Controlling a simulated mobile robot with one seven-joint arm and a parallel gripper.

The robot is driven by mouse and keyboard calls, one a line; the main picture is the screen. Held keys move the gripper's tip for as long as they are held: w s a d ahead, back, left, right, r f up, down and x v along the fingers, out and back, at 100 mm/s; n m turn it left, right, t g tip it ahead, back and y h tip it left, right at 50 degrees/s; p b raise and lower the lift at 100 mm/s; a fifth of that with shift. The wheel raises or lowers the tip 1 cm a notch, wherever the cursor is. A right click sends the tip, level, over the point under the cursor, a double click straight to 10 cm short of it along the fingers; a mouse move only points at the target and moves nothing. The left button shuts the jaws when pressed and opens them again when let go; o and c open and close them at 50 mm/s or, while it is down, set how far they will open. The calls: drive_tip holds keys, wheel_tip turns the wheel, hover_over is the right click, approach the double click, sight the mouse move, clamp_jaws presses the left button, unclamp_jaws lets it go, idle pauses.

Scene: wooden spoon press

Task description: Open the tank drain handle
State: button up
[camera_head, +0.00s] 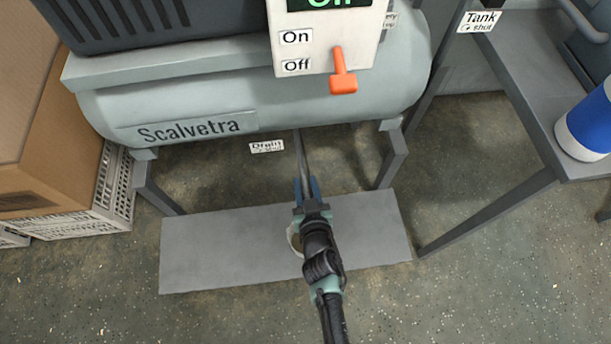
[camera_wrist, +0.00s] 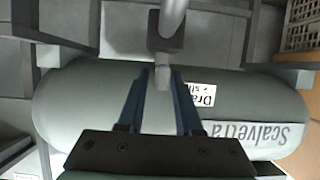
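The tank (camera_head: 250,95) is a grey cylinder marked "Scalvetra". Below it, a slim grey drain handle (camera_head: 303,155) reaches down beside a label reading "Drain" and "shut" (camera_head: 267,146). My gripper (camera_head: 306,184) is under the tank at the handle's lower end, its two blue fingers spread apart. In the wrist view, a grey bar with a dark block and a pale rounded end (camera_wrist: 163,77) shows between the fingertips (camera_wrist: 161,75). The fingers look apart, one on each side of this end; I cannot tell whether either touches it. The drain outlet is hidden.
The tank's legs (camera_head: 393,160) stand either side of my gripper. A grey plate (camera_head: 205,255) lies on the floor below, with a pale round thing (camera_head: 294,238) partly behind my arm. An orange On/Off lever (camera_head: 342,75) is above. Boxes stand left, a grey bench (camera_head: 535,75) right.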

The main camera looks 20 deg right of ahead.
drive_tip(key=shift+o, duration=0.5)
drive_tip(key=p+v, duration=0.2)
drive_tip(key=v, duration=1.1)
drive_tip(key=shift+p, duration=0.3)
drive_tip(key=shift+a, duration=0.1)
